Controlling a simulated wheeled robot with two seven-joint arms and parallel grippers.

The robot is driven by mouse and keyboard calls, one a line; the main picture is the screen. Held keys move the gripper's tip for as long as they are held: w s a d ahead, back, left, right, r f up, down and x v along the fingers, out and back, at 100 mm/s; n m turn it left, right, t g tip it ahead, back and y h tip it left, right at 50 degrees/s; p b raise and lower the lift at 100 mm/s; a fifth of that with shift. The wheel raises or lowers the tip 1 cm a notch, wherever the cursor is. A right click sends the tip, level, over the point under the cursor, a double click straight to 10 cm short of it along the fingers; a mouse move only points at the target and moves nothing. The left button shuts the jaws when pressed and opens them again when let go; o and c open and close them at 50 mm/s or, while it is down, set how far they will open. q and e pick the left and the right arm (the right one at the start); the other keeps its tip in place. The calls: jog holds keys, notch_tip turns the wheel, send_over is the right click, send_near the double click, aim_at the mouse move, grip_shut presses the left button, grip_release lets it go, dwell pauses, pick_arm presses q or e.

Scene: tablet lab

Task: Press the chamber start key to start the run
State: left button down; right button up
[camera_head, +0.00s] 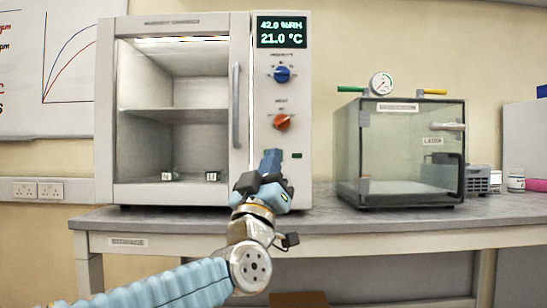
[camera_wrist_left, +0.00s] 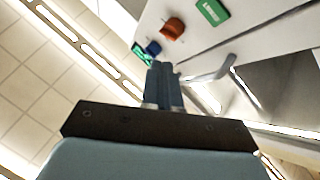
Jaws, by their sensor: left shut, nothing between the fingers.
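The chamber (camera_head: 105,100) stands on the bench, with a control panel on its right side. A green key with a white label (camera_wrist_left: 212,11) shows below the orange knob in the left wrist view. In the head view only a small dark-green piece (camera_head: 297,155) shows there, right of my fingers; the rest of the key seems hidden behind them. My left gripper (camera_head: 271,158) is shut and empty, in front of the lower panel. In the left wrist view its closed fingers (camera_wrist_left: 163,72) point toward the panel, and the key lies off to their upper right. Contact cannot be seen.
The panel has a lit display (camera_head: 282,32), a blue knob (camera_head: 282,74) and an orange knob (camera_head: 282,122). The chamber's door handle (camera_head: 236,105) is just left of the panel. A clear vacuum box (camera_head: 400,150) with a gauge (camera_head: 381,84) stands to the right on the bench (camera_head: 340,228).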

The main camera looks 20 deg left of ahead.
pick_arm(q)
jog(key=w+a+p, duration=0.2)
jog(key=w+p, duration=0.1)
jog(key=w, duration=0.5)
jog(key=shift+w+a, duration=0.2)
dwell(1.9)
jog(key=shift+w+a, duration=0.15)
jog(key=shift+w, duration=0.25)
